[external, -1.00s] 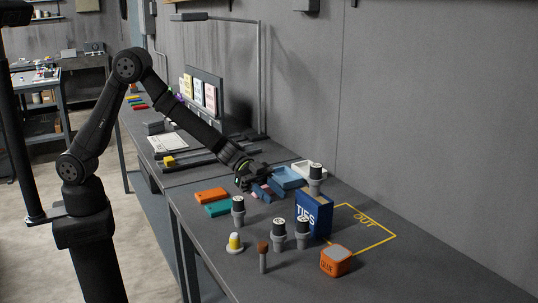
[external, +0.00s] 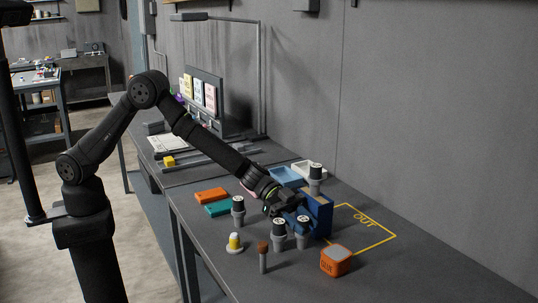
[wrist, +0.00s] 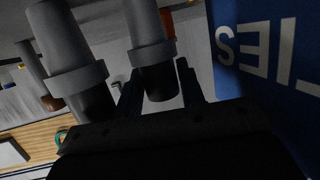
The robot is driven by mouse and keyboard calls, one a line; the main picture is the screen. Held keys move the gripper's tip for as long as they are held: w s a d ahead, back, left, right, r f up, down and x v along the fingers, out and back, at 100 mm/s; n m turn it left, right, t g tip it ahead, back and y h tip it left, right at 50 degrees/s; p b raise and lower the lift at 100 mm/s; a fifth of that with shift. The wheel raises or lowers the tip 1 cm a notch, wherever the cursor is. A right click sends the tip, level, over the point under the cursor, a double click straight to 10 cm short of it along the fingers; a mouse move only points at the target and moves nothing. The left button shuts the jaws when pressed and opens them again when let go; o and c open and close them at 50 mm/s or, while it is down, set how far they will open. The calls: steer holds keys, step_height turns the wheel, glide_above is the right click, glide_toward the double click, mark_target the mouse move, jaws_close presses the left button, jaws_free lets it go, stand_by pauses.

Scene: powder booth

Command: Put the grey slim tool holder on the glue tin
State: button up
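Several grey tool holders with black tops stand upright on the bench. I cannot tell for sure which is the slim one. My gripper (external: 297,212) is low beside the box, above the front pair. In the wrist view a holder (wrist: 153,52) shows in line with the gap between my open fingers (wrist: 160,95); another holder (wrist: 72,60) is left of them. The orange glue tin (external: 334,264) stands at the front right.
A brown-topped upright tool (external: 263,255) and a white and yellow cone (external: 234,243) stand near the front edge. Teal (external: 219,209) and orange (external: 210,195) blocks lie left. The yellow OUT outline (external: 381,243) encloses bare bench behind the tin.

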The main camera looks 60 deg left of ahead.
steer(key=shift+r, duration=0.1)
jaws_close()
step_height(320, 180, up, 17)
steer(key=s+d, duration=0.9)
steer(key=d, duration=0.4)
steer(key=shift+w+a+f, duration=0.2)
steer(key=shift+w+f, duration=1.65)
steer(key=shift+f, duration=0.05)
steer(key=shift+w+a+f, duration=0.15)
steer(key=shift+w+f, duration=1.65)
steer(key=shift+f, duration=0.15)
steer(key=shift+w+a+f, duration=0.2)
steer(key=shift+w+f, duration=1.65)
steer(key=shift+f, duration=0.05)
